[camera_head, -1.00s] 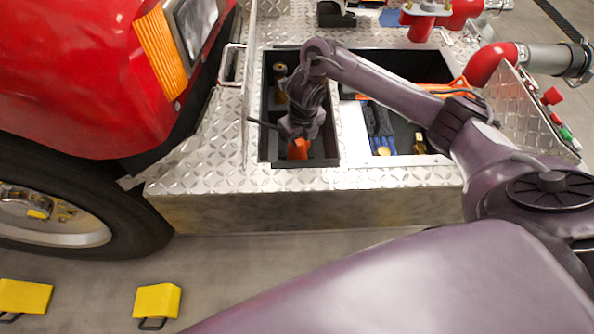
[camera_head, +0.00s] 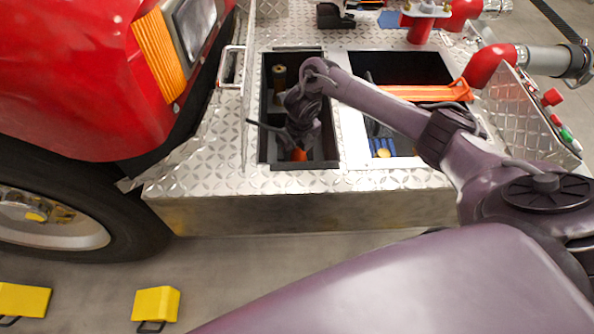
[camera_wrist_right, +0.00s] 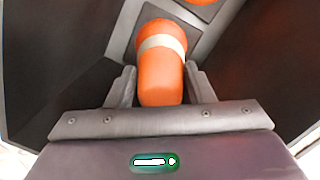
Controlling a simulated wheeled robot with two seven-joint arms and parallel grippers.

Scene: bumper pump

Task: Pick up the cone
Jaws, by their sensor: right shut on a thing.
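The orange cone (camera_head: 299,155) is in the left black compartment of the bumper, mostly hidden under my right gripper in the head view. In the right wrist view the cone (camera_wrist_right: 161,75) shows its orange body with a pale band, between the two fingers. My right gripper (camera_wrist_right: 161,88) is shut on it, one finger on each side. In the head view my right gripper (camera_head: 299,146) points down into the compartment. My left gripper is not in view.
The compartment's dark walls (camera_wrist_right: 55,90) are close on both sides. A brass-coloured fitting (camera_head: 279,75) stands at its back. The right compartment holds an orange item (camera_head: 420,92) and blue items (camera_head: 383,147). A red vehicle body (camera_head: 70,80) is at left.

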